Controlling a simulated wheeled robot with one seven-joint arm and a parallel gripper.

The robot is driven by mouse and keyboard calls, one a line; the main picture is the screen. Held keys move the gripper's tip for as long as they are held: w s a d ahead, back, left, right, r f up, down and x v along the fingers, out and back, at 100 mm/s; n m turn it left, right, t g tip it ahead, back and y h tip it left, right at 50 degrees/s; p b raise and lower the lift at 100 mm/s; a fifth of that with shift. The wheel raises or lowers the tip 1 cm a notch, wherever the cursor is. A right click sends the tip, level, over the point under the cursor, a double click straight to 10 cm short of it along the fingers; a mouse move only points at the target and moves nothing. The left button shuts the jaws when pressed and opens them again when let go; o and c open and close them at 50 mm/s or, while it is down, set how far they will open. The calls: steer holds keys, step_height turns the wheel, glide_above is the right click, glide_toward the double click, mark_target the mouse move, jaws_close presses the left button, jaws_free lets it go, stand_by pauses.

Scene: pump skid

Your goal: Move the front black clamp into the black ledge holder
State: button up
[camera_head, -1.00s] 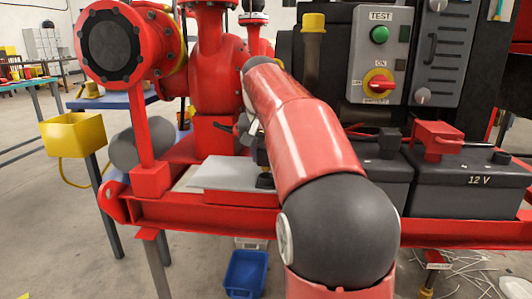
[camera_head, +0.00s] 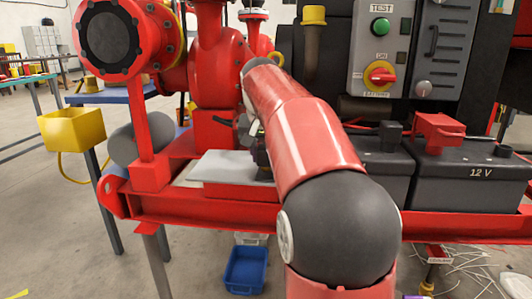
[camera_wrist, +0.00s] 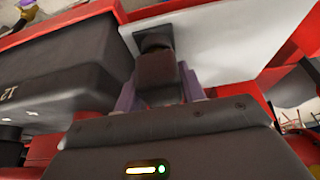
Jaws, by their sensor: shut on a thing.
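In the wrist view my gripper (camera_wrist: 159,84) is shut on a dark block, which I take to be the black clamp (camera_wrist: 157,71). Its purple-grey fingers sit on either side of the block. A black piece (camera_wrist: 152,28) at the edge of a pale plate lies just beyond the clamp; it may be the ledge holder. I cannot tell whether the clamp touches it. The pale plate (camera_head: 222,166) shows left of my arm.
Two black batteries stand on the red skid; the right one (camera_head: 468,183) reads 12 V and bears a red clamp (camera_head: 437,131). Another black clamp-like piece (camera_head: 390,137) is on the left battery. The control box (camera_head: 381,50), red pump (camera_head: 216,75) and skid rail (camera_head: 205,210) surround the arm.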

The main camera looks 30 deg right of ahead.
steer(key=shift+f+b, duration=0.4)
steer(key=shift+f, duration=0.25)
steer(key=o, duration=1.2)
steer(key=shift+o, duration=0.2)
steer(key=p+v, duration=0.2)
steer(key=v, duration=0.6)
